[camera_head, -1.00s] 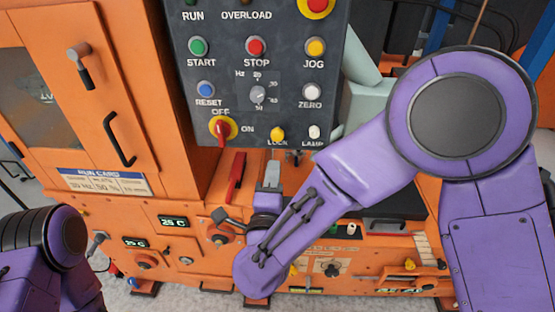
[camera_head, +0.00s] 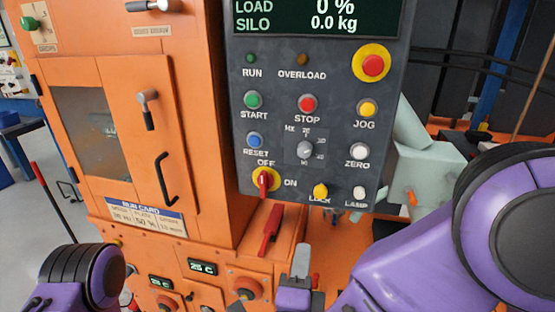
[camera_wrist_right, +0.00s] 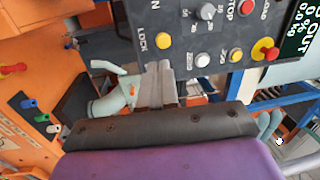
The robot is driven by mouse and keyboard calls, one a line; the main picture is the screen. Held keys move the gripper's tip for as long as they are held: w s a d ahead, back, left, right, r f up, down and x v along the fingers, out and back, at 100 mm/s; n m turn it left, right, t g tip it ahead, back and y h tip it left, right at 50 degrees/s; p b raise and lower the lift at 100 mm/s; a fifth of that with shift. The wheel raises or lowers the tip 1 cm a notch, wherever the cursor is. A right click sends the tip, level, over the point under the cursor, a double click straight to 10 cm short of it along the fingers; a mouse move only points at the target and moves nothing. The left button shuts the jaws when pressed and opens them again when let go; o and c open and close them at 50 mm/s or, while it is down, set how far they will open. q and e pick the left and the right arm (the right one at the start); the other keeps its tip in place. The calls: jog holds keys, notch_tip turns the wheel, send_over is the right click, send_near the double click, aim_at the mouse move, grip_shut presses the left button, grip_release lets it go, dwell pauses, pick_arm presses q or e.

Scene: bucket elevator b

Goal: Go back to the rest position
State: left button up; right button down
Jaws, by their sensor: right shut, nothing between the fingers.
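My right gripper (camera_head: 301,262) shows at the bottom middle of the head view, its grey fingers pointing up below the dark control panel (camera_head: 225,110). It is shut and empty. In the right wrist view its fingers (camera_wrist_right: 167,84) are together in front of the panel's lower edge, with nothing between them. My right arm fills the lower right of the head view. Part of my left arm shows at the lower left; its gripper is out of the picture.
The panel carries buttons, a red OFF/ON switch (camera_head: 264,181) and a display (camera_head: 318,16). An orange cabinet (camera_head: 200,120) with a black door handle (camera_head: 165,179) stands left. A red lever (camera_head: 270,230) rises near my right gripper. A pale green spout (camera_head: 415,175) is at right.

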notch_tip(320, 180, down, 13)
jog(key=w+d+n+g+y, duration=0.3)
jog(key=n+g+y, duration=0.15)
jog(key=n, duration=0.55)
jog(key=s+d+f+n+g, duration=0.35)
jog(key=d+f, duration=0.35)
jog(key=f, duration=0.5)
jog(key=s+d+f+g, duration=0.2)
jog(key=s+d+f, duration=0.2)
jog(key=s, duration=0.3)
jog(key=s+d+f+g+h, duration=0.1)
jog(key=s+d+f+g, duration=0.2)
jog(key=s+d+f, duration=0.2)
jog(key=s+d+f+g+h, duration=0.1)
jog(key=s+d+f, duration=0.3)
jog(key=s, duration=0.5)
jog(key=shift+d+f+g, duration=0.2)
jog(key=shift+g, duration=0.5)
jog(key=shift+w+h, duration=0.1)
jog(key=shift+h, duration=0.15)
